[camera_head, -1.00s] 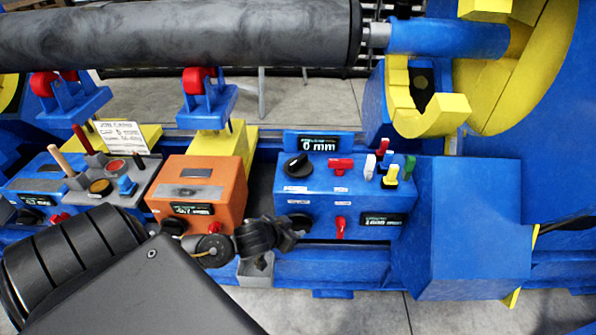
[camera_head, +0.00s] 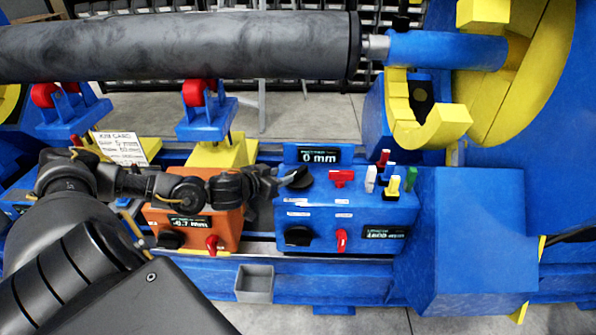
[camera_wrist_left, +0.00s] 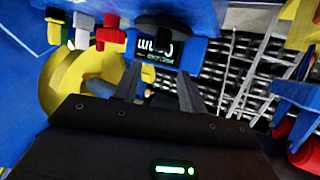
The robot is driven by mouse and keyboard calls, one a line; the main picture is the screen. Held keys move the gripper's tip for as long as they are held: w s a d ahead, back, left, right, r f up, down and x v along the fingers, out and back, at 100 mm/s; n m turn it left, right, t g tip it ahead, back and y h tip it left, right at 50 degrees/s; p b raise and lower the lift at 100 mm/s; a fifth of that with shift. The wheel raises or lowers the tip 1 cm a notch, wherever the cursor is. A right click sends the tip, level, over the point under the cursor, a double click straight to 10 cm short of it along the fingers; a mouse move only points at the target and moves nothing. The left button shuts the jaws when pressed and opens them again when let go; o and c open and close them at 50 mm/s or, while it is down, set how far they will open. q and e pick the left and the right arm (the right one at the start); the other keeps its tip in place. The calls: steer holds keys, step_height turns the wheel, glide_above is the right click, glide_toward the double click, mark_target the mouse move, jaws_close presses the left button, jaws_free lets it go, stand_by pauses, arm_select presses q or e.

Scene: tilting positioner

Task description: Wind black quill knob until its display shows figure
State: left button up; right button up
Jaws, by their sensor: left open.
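A blue control box (camera_head: 345,215) has a black knob (camera_head: 300,179) on its top left and a second black knob (camera_head: 297,236) on its front. A display (camera_head: 318,155) behind the upper knob reads 0 mm; it shows upside down in the left wrist view (camera_wrist_left: 155,50). My left gripper (camera_head: 284,180) is open at the left side of the upper knob. In the left wrist view its fingers (camera_wrist_left: 158,72) are apart, and the knob (camera_wrist_left: 160,24) shows beyond them. I cannot tell whether they touch it. My right gripper is not in view.
An orange box (camera_head: 205,225), with a display reading about -0.7 mm, lies under my left arm. A grey tray (camera_head: 255,284) sits in front. A dark roller (camera_head: 180,45) spans the back.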

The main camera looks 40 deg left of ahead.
mark_target(297, 171)
arm_select(q)
steer(key=x, duration=0.9)
steer(key=shift+w+f, duration=0.15)
steer(key=shift+w, duration=0.15)
jaws_close()
